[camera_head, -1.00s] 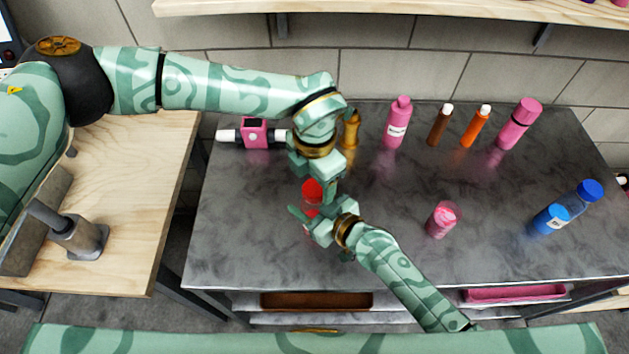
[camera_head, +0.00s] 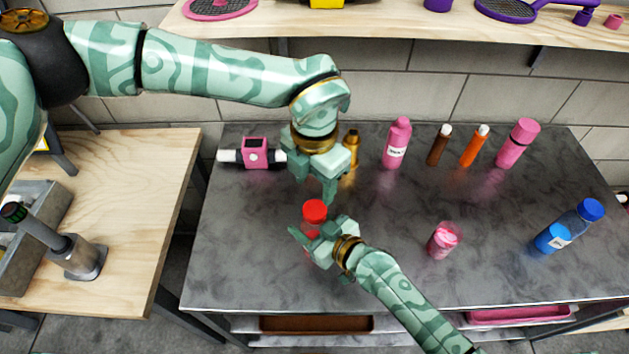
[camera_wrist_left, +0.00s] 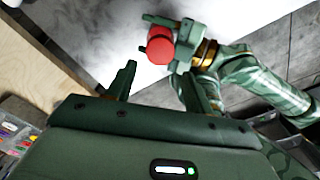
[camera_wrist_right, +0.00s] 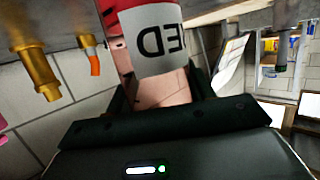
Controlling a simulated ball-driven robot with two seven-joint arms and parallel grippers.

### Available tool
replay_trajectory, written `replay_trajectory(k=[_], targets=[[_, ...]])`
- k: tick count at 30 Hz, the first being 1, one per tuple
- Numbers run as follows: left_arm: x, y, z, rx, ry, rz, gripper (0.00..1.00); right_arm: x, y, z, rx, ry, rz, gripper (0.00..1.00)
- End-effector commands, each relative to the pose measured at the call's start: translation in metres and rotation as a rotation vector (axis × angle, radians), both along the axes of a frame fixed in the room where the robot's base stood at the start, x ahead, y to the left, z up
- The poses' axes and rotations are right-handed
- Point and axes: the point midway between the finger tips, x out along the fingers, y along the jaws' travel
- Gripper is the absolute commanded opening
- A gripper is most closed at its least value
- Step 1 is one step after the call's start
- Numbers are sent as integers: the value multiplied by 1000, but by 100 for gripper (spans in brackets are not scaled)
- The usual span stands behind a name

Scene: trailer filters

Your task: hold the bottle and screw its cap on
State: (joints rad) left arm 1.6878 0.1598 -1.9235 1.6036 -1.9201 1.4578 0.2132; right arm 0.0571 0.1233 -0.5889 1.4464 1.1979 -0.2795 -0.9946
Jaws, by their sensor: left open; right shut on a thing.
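I cannot tell how tight the cap is. My right gripper (camera_head: 318,243) is shut around the bottle's body. In the right wrist view, the bottle's white label (camera_wrist_right: 160,42) with dark letters shows between the fingers. My left gripper (camera_head: 324,190) is open and empty, above and apart from the cap. The left wrist view shows the red cap (camera_wrist_left: 160,46) beyond the open fingers (camera_wrist_left: 157,85).
A pink device (camera_head: 256,153), a gold bottle (camera_head: 351,146) and a pink bottle (camera_head: 396,144) stand behind. A pink jar (camera_head: 444,240) and a blue-capped bottle (camera_head: 578,218) are to the right. The dark tabletop (camera_head: 385,205) between is clear.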

Motion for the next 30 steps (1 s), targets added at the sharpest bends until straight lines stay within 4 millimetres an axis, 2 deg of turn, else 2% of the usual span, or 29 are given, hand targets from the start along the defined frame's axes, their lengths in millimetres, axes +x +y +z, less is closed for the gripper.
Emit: replay_trajectory(k=[5,12,18,22,30], targets=[[0,0,-11,0,1,-1,52,0,0,0,0,0,0,0],[0,0,-48,1,2,1,52,0,0,0,0,0,0,0],[0,0,-72,-1,1,1,52,0,0,0,0,0,0,0],[0,0,-79,0,0,-1,52,0,0,0,0,0,0,0],[0,0,-80,0,-1,0,52,0,0,0,0,0,0,0]])
